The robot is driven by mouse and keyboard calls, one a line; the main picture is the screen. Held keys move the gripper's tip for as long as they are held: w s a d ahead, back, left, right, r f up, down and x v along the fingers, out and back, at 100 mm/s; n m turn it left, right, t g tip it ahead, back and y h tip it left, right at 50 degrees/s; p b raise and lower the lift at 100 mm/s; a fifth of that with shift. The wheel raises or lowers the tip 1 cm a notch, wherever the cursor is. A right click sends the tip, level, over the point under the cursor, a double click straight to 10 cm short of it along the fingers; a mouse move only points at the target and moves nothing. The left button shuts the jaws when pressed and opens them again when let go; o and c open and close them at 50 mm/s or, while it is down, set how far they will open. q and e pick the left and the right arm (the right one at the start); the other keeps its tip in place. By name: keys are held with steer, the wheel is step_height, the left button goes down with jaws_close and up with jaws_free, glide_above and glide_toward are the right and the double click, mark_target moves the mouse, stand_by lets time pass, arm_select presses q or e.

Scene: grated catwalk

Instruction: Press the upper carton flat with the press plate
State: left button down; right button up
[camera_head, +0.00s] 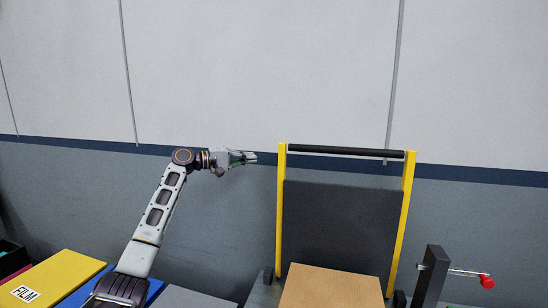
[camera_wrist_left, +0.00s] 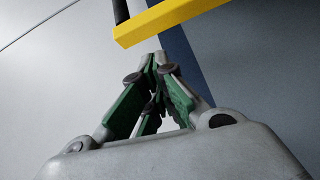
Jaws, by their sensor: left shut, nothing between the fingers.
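The press plate (camera_head: 340,230) is a dark panel standing upright between two yellow side arms (camera_head: 280,205), with a black bar handle (camera_head: 345,152) across the top. A brown carton (camera_head: 330,288) sits in front of the plate at the bottom of the head view; its lower part is cut off. My left gripper (camera_head: 248,158) is shut and empty, a little left of the left yellow arm's top end. In the left wrist view the shut green fingers (camera_wrist_left: 158,65) point toward a yellow arm (camera_wrist_left: 165,20) and the black bar (camera_wrist_left: 121,10). My right gripper is not in view.
A dark post (camera_head: 431,275) with a metal rod and red knob (camera_head: 486,281) stands right of the carton. A yellow box marked FILM (camera_head: 60,275) and a blue surface (camera_head: 85,290) lie at lower left. A grey wall (camera_head: 260,70) stands behind.

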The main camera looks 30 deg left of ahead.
arm_select(q)
steer(key=shift+w+n, duration=0.1)
steer(key=shift+n, duration=0.7)
arm_select(e)
steer(key=shift+w+a+t, duration=0.15)
steer(key=shift+w+t, duration=0.15)
steer(key=shift+w, duration=0.3)
arm_select(q)
steer(key=shift+w+d, duration=0.1)
arm_select(e)
steer(key=shift+r, duration=0.1)
arm_select(q)
steer(key=p+x, duration=0.2)
steer(key=x, duration=0.7)
steer(key=shift+w+d, duration=0.15)
steer(key=shift+w, duration=0.1)
arm_select(e)
steer(key=shift+s+a+r, duration=0.25)
steer(key=shift+a+r, duration=0.2)
steer(key=shift+r, duration=0.1)
steer(key=shift+s+a+r, duration=0.25)
steer(key=shift+a+r, duration=0.2)
steer(key=shift+r, duration=0.1)
arm_select(q)
steer(key=shift+s, duration=0.1)
arm_select(e)
steer(key=shift+f, duration=0.1)
